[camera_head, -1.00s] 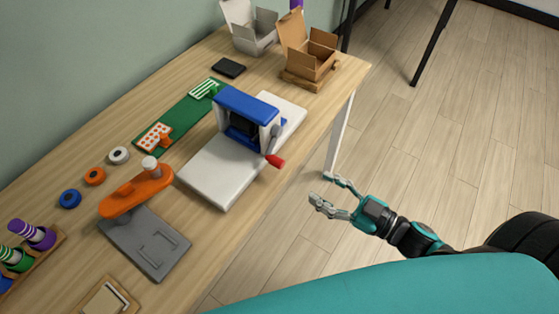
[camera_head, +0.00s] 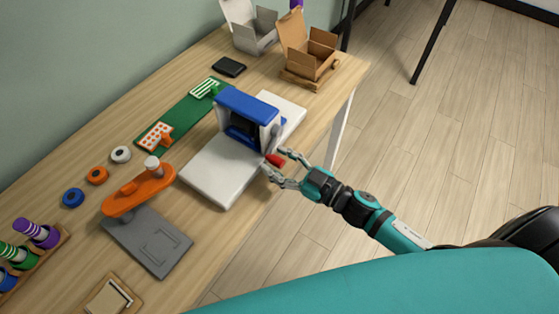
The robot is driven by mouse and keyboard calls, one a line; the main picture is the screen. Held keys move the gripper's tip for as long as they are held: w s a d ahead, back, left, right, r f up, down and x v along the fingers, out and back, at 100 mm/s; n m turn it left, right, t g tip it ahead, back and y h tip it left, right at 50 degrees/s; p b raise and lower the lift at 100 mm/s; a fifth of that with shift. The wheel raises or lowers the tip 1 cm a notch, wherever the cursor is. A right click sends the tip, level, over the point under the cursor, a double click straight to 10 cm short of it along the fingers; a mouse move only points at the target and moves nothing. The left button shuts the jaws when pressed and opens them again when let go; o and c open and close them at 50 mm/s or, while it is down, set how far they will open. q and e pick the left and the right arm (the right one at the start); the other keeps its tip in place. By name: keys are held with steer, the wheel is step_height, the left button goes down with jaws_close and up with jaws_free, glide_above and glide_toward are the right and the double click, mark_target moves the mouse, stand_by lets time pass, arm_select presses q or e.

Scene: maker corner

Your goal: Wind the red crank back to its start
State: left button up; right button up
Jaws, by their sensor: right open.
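The red crank handle (camera_head: 275,160) sticks out from the right side of a blue and white press (camera_head: 247,104) on a white base (camera_head: 210,176). Its grey crank arm (camera_head: 275,136) runs up from the handle along the press side. My right gripper (camera_head: 274,164) is open, its two fingers on either side of the red handle. I cannot tell whether a finger touches it. My left gripper is not in view.
An orange lever tool on a grey plate (camera_head: 172,250) stands at the front left. Open boxes (camera_head: 312,60) stand at the far end. Open floor lies right of the table.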

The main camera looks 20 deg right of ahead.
jaws_close()
stand_by(0.4)
